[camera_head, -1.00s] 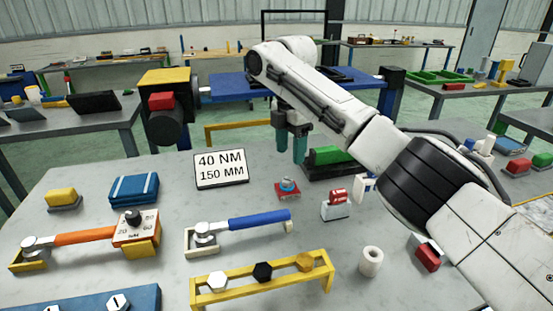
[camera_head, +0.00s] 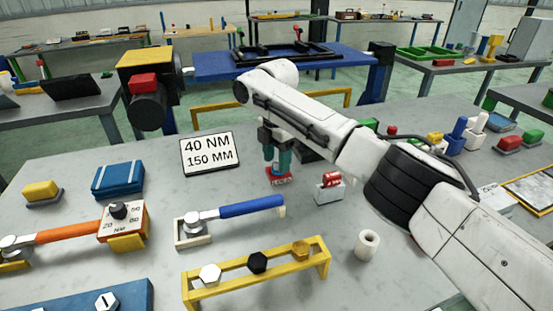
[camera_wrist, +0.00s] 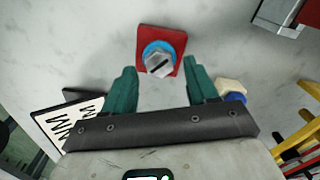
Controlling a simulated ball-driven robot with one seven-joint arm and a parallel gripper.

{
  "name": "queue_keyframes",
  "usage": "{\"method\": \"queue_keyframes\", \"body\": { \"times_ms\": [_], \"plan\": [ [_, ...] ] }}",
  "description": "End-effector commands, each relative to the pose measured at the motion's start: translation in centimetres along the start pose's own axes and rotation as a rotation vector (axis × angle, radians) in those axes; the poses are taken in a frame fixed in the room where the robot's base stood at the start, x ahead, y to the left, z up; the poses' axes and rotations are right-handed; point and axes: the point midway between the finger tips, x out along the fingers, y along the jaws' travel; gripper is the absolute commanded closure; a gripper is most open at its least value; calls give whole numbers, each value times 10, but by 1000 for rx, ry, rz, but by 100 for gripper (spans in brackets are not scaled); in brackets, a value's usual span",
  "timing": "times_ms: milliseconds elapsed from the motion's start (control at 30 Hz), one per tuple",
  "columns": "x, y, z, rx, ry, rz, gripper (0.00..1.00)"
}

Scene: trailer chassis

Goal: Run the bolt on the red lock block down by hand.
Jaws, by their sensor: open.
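The red lock block (camera_wrist: 177,43) sits on the grey table. In the wrist view the bolt (camera_wrist: 160,65) stands on it, with a silver hex head, a dark slot and a blue ring beneath. My gripper (camera_wrist: 164,78) is open, its two green fingers apart. The bolt head shows just beyond and between the fingertips, with no visible contact. In the head view my gripper (camera_head: 277,165) points down over the red block (camera_head: 279,181), and the fingers hide the bolt there.
A sign reading 40 NM, 150 MM (camera_head: 210,153) stands left of the gripper. A blue-handled wrench (camera_head: 240,207) lies in front. A red-topped block (camera_head: 329,183) stands close on the right. A yellow rack (camera_head: 258,270) with bolts stands nearer the front.

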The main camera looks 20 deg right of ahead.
Motion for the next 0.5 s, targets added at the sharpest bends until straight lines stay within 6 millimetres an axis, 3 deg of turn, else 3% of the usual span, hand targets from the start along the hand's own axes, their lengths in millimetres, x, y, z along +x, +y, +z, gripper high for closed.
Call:
{"method": "queue_keyframes", "body": {
  "times_ms": [367,500],
  "plan": [
    [6,0,0,1,0,0,43],
    [6,0,0,1,0,0,55]
  ]
}}
